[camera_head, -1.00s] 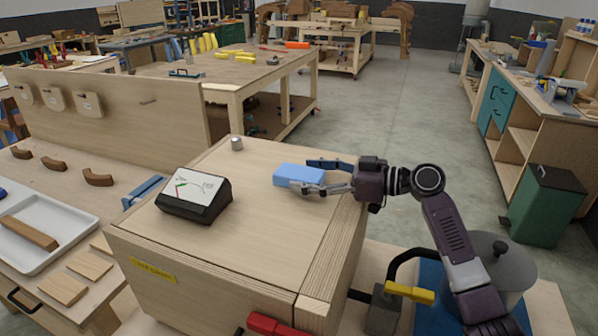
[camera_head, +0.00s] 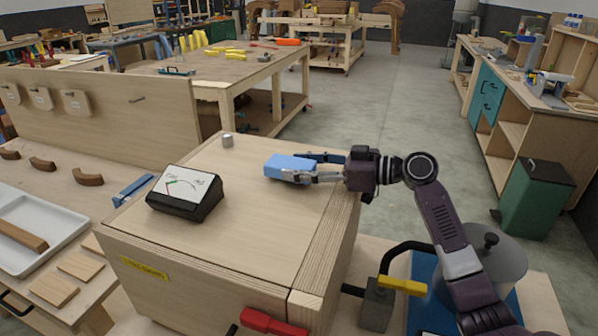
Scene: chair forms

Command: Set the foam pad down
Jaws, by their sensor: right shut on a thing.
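The foam pad (camera_head: 283,165) is a light blue block in the head view, over the right part of the top of a pale wooden box (camera_head: 190,247). My right gripper (camera_head: 312,168) comes in from the right and is shut on the pad's right end, one finger on its far side and one on its near side. The pad looks level and very close to the box top. I cannot tell whether it touches the wood. My left gripper is not in the view.
A black gauge with a white dial (camera_head: 186,192) stands left on the box top, and a small metal cylinder (camera_head: 227,140) at its back. A red handle (camera_head: 273,322) and a yellow-handled valve (camera_head: 403,286) are at the front. The middle of the top is clear.

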